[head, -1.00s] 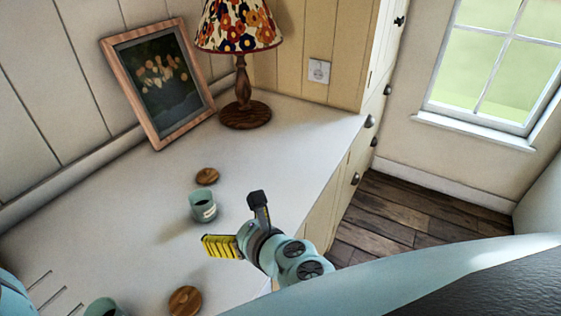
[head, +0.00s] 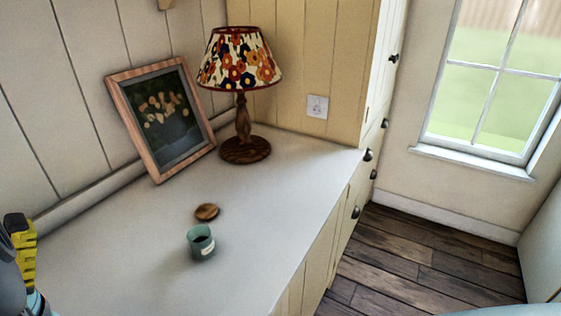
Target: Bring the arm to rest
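My gripper (head: 22,258) is at the left edge of the head view, partly cut off by the frame. A yellow ribbed finger pad and a dark part of it show. Whether it is open or shut cannot be made out, and nothing is seen in it. It is well to the left of the small green jar (head: 201,242), which stands upright and open on the white counter (head: 150,270). A round wooden lid (head: 207,212) lies on the counter just behind the jar.
A framed flower picture (head: 160,118) leans on the wall at the back. A lamp (head: 244,150) with a flowered shade stands beside it. The counter's right edge drops to a wooden floor (head: 400,260). The counter's middle and right are clear around the jar and lid.

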